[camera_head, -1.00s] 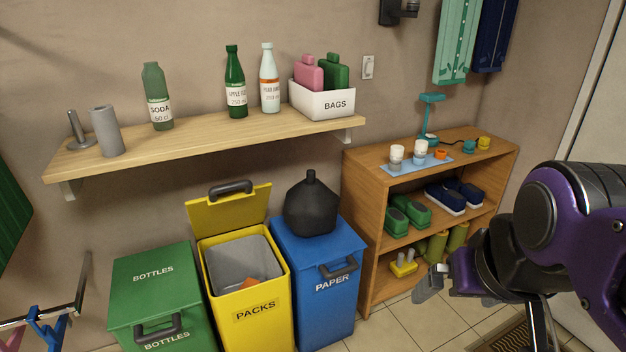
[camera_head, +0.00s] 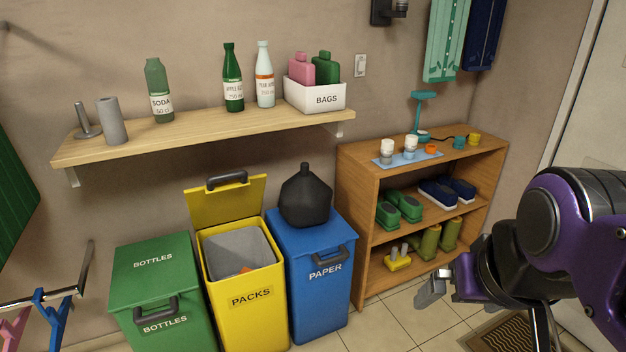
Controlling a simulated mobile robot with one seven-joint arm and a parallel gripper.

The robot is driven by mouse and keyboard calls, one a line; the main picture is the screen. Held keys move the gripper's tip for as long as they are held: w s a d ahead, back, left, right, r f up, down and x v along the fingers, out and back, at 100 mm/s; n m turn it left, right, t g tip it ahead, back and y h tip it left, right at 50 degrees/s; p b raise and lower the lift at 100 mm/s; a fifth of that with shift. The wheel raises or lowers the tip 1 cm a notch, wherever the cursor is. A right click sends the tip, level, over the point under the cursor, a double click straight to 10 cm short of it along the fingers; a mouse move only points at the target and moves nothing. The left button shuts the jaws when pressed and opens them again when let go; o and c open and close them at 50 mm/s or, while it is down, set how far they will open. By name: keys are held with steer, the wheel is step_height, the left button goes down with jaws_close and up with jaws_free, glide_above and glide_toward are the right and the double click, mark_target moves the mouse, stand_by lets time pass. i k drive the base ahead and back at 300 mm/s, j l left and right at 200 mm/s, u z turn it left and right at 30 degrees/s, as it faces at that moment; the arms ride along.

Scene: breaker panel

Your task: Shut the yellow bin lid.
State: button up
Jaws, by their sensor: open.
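The yellow bin (camera_head: 252,312) labelled PACKS stands between the green and blue bins. Its yellow lid (camera_head: 228,204) is raised, tilted up against the wall side, with a dark handle (camera_head: 227,179) at its top edge. The bin's grey inside shows, with a small orange-brown item (camera_head: 246,270) in it. My gripper (camera_head: 432,290) is at the right, in front of the wooden shelf unit and well apart from the yellow bin. It is open and nothing shows between its fingers; part of it is hidden by my arm.
The green BOTTLES bin (camera_head: 155,262) is closed at left. The blue PAPER bin (camera_head: 318,290) at right carries a black jug (camera_head: 306,198), close beside the raised lid. A wall shelf (camera_head: 215,128) with bottles hangs above the lid. Tiled floor (camera_head: 395,318) is free before the shelf unit.

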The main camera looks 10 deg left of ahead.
mark_target(213, 203)
steer(key=i+j, duration=0.1)
steer(key=j, duration=0.25)
steer(key=i+j+u, duration=0.1)
steer(key=j, duration=0.2)
steer(key=i+j, duration=0.15)
steer(key=j, duration=0.2)
steer(key=i+j+u, duration=0.1)
steer(key=j, duration=0.25)
